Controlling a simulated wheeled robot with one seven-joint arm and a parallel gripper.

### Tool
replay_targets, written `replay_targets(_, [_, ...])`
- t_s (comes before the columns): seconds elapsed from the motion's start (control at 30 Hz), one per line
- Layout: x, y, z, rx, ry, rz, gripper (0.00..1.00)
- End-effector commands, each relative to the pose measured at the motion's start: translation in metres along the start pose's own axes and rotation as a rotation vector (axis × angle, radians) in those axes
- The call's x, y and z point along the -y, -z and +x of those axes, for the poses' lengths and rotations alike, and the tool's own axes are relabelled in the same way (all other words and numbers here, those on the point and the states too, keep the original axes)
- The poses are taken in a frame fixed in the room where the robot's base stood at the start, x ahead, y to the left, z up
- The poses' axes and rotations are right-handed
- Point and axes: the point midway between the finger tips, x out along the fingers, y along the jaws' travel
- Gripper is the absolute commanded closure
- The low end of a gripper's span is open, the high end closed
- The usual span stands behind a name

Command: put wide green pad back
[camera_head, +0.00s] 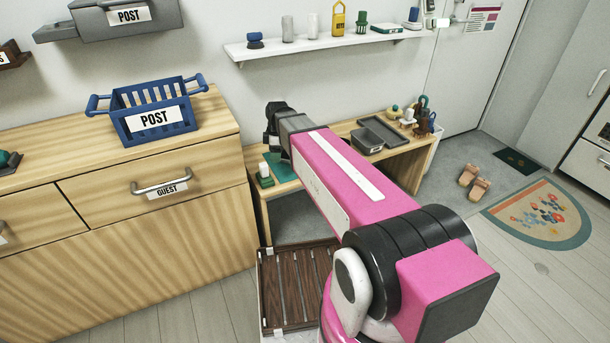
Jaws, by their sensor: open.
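A flat green pad (284,168) lies on the low wooden bench, partly hidden behind my arm. A smaller dark green piece (265,182) with a small white block (263,169) lies at the bench's left end; I cannot tell whether it is part of the same pad. My gripper (271,124) is above the bench's left end, near the wall, and points away from the camera. Its fingers are small and dark here, open, and I see nothing held. I cannot tell its exact height above the pad.
The bench (408,157) also holds grey trays (384,132) and small items at right. A wall shelf (330,45) with several small objects is above. A blue POST basket (152,108) stands on the left cabinet (200,175). A slatted brown rack (292,285) is below.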

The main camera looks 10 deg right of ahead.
Motion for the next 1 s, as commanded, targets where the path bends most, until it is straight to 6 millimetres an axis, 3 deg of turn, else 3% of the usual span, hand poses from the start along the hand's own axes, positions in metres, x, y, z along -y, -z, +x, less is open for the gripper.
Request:
replay_targets(0.03, [0.017,-0.015,0.003,0.008,-0.002,0.099,0.39])
replay_targets(0.3, [0.08,-0.084,0.019,0.047,-0.042,0.748,0.39])
replay_targets(0.6, [0.141,-0.138,0.029,0.066,-0.103,1.375,0.39])
replay_targets(0.8, [0.153,-0.15,0.031,0.065,-0.123,1.533,0.39])
replay_targets(1.0, [0.153,-0.15,0.031,0.065,-0.124,1.536,0.39])
